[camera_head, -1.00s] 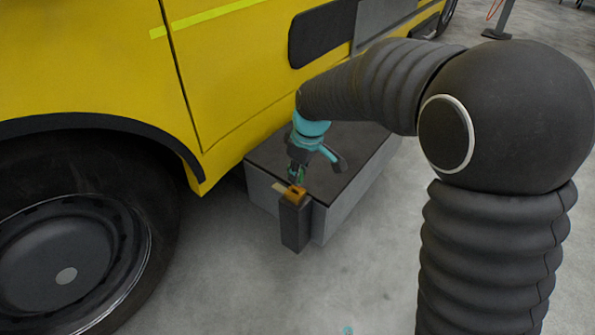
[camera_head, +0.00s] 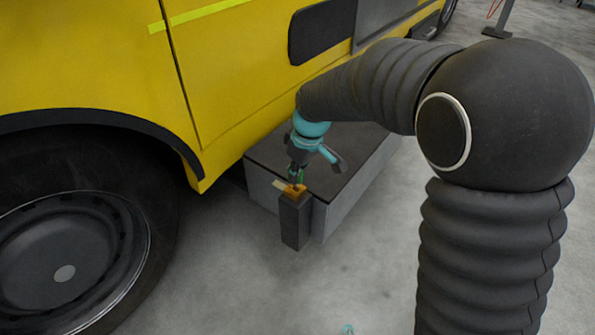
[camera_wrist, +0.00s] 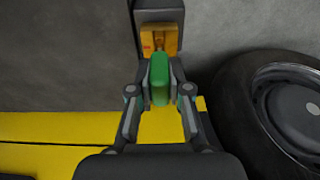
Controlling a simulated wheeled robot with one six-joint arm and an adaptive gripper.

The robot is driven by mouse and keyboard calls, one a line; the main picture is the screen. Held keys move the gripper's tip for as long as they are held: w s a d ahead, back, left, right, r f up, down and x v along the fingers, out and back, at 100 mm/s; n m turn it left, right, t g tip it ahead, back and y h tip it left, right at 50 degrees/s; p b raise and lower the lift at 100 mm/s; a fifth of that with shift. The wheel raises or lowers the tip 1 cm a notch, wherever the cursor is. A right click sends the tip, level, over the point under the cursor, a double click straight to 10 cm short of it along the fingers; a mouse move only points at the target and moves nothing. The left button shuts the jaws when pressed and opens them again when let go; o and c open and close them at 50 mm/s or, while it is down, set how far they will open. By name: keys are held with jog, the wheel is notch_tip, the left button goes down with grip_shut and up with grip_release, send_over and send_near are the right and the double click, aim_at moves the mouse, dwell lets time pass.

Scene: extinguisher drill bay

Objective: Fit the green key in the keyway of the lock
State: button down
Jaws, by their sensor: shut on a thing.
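The green key (camera_wrist: 160,80) is held between the fingers of my gripper (camera_wrist: 160,98) in the wrist view. In the head view the key (camera_head: 299,174) shows as a small green piece at the tip of my gripper (camera_head: 297,178). The lock (camera_wrist: 158,38) is an orange-brown block on top of a dark post. In the head view the lock (camera_head: 294,190) is right below the key. The key's lower end is over or at the lock. I cannot tell whether it has entered the keyway, which is hidden by the key and fingers.
The dark post (camera_head: 294,224) stands against a low grey step (camera_head: 345,210) with a dark top. A yellow vehicle (camera_head: 90,60) with a large wheel (camera_head: 75,250) stands behind and to the left.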

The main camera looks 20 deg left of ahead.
jog(key=shift+d+b+x, duration=0.15)
jog(key=shift+b+x, duration=0.05)
jog(key=shift+x, duration=0.5)
jog(key=shift+d+b+x, duration=0.1)
jog(key=shift+b+x, duration=0.1)
jog(key=shift+x, duration=0.45)
dwell(0.3)
jog(key=shift+s, duration=0.1)
jog(key=c, duration=1)
grip_release()
